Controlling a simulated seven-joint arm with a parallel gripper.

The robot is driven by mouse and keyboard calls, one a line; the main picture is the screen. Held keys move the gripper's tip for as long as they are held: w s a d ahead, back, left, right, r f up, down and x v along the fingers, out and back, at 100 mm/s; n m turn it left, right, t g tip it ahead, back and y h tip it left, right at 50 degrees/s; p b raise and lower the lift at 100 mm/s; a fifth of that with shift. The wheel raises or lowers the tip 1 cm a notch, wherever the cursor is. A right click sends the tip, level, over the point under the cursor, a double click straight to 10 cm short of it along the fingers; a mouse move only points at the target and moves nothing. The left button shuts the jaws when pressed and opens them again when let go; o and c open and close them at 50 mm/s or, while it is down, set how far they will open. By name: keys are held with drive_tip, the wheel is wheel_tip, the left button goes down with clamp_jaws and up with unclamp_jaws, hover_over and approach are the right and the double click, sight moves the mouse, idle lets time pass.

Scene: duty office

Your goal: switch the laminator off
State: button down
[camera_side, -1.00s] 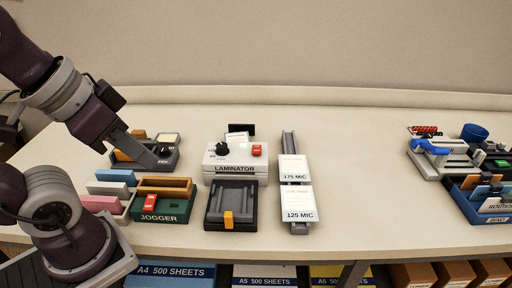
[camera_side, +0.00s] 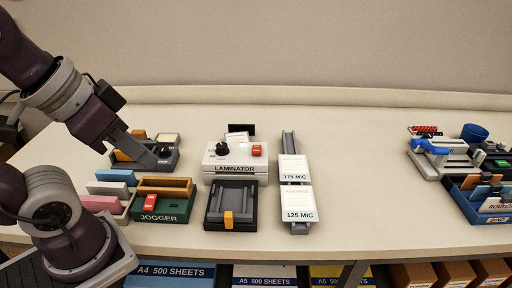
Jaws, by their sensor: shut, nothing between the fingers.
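The laminator (camera_side: 235,169) is a white box with its name on the front, standing near the middle-left of the table. On its top are a black knob (camera_side: 222,149) and a red switch (camera_side: 257,150) at the right. Which way the switch is set is too small to tell. My gripper (camera_side: 154,163) is shut and empty, pointing down to the right over a dark grey device (camera_side: 166,150) left of the laminator. It is apart from the laminator. Whether its tip touches the grey device, I cannot tell.
A green jogger (camera_side: 176,208) with a red switch and a dark tray with an orange tab (camera_side: 228,219) stand in front. A grey rail with white cards (camera_side: 297,203) lies right of the laminator. The table between it and the blue bin (camera_side: 470,208) is clear.

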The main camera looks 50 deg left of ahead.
drive_tip(key=n+t+y, duration=0.1)
drive_tip(key=n+y, duration=0.2)
drive_tip(key=n, duration=1.2)
hover_over(260, 147)
drive_tip(key=s, duration=0.2)
wheel_tip(260, 147, down, 3)
drive_tip(key=shift+w+a+f, duration=0.1)
drive_tip(key=shift+w+f, duration=0.05)
drive_tip(key=shift+w, duration=0.1)
drive_tip(key=shift+s+d+f, duration=0.2)
drive_tip(key=shift+f, duration=1.25)
drive_tip(key=shift+s+d+f, duration=0.15)
drive_tip(key=shift+s+f, duration=0.05)
drive_tip(key=shift+f, duration=1.25)
drive_tip(key=shift+s+d+f, duration=0.2)
drive_tip(key=shift+f, duration=1.25)
drive_tip(key=shift+f, duration=0.15)
drive_tip(key=shift+f, duration=0.3)
